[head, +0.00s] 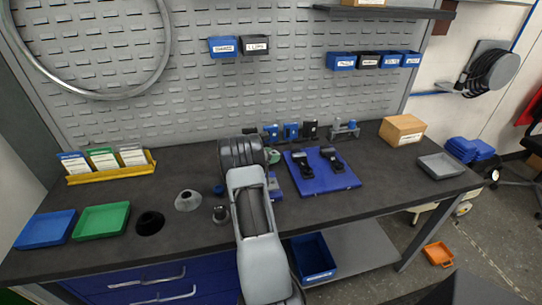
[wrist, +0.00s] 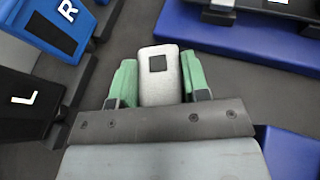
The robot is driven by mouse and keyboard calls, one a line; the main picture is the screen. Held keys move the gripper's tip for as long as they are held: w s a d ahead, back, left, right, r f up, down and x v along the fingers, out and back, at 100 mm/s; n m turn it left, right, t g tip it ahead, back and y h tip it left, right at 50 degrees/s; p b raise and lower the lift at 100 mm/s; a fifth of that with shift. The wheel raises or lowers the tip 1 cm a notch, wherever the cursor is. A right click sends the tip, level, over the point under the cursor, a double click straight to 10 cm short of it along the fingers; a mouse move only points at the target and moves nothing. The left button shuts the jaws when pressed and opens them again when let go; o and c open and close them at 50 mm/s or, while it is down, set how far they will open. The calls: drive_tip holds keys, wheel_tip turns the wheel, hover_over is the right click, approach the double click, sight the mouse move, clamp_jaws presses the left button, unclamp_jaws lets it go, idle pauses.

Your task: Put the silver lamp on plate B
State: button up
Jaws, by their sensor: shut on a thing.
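My gripper (wrist: 160,82) has green fingers, shut on the sides of the silver lamp (wrist: 146,88), a small pale block with a dark square on its face. In the head view my arm covers the lamp, and only a bit of my gripper (head: 273,157) shows over the bench. A blue board (head: 343,181) lies to the right with two black fixtures (head: 303,163) on it. The board also shows in the wrist view (wrist: 240,42), with a black part bearing a white label. I cannot read which one is plate B.
Blue "R" (wrist: 62,18) and black "L" (wrist: 28,103) holders stand close left in the wrist view. A cardboard box (head: 402,130) and grey tray (head: 441,166) sit right; green (head: 101,221) and blue (head: 46,229) trays sit left. Bench between board and grey tray is clear.

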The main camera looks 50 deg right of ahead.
drive_tip(key=shift+f, duration=0.15)
drive_tip(key=o, duration=0.9)
drive_tip(key=shift+o, duration=0.2)
